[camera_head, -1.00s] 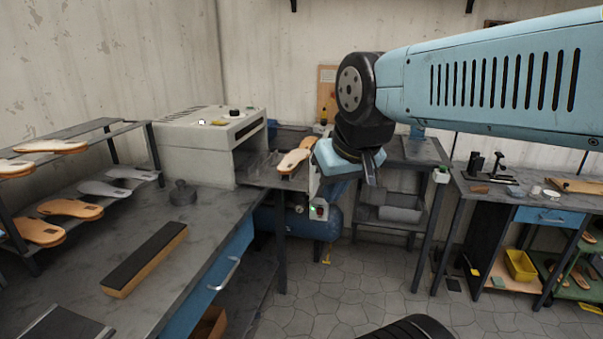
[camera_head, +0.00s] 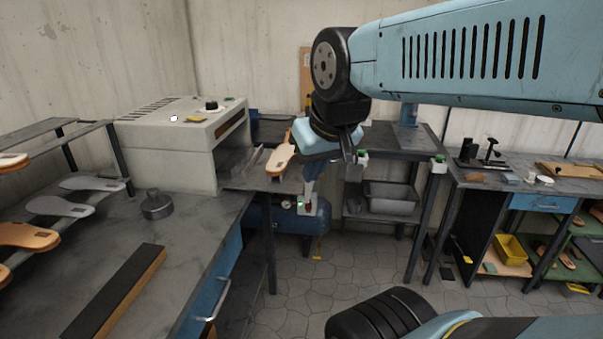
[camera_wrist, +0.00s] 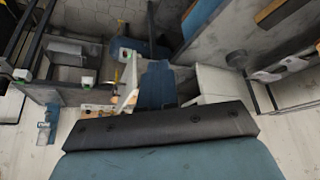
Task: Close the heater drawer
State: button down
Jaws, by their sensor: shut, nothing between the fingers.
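The white heater (camera_head: 168,155) stands on the workbench at the left in the head view, and its pale casing shows in the wrist view (camera_wrist: 214,83). Its drawer (camera_head: 247,180) sticks out to the right, open, with a tan sandal sole (camera_head: 283,156) on it. The drawer's outer end is partly hidden behind my wrist. My gripper (camera_head: 348,148) is shut and empty, pointing down, just right of the drawer's outer end in the picture. I cannot tell whether it touches the drawer.
The workbench (camera_head: 185,235) holds a dark round weight (camera_head: 156,204) and a long black-topped block (camera_head: 115,290). A sole rack (camera_head: 120,165) stands left of the heater. A blue tank (camera_head: 285,218) is under the drawer. Stone floor (camera_head: 330,265) is clear at centre.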

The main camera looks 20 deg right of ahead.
jog(key=shift+w+d, duration=0.15)
jog(key=shift+d, duration=0.05)
jog(key=w+d+f+m+g+y, duration=0.3)
jog(key=w+d+f+m+y, duration=0.15)
jog(key=w+d, duration=0.65)
jog(key=w+d+f+m+t+y, duration=0.1)
jog(key=w+d+f+y, duration=0.1)
jog(key=w+d+f, duration=0.35)
jog(key=w+d+f+m+t+y, duration=0.1)
jog(key=w+d+f+m+t, duration=0.1)
jog(key=d, duration=0.6)
jog(key=a+r+x, duration=0.1)
jog(key=x, duration=1.1)
jog(key=shift+w+a+r, duration=0.15)
jog(key=shift+w+a, duration=0.35)
jog(key=shift+w, duration=0.1)
jog(key=shift+w+n, duration=0.1)
jog(key=shift+n, duration=0.15)
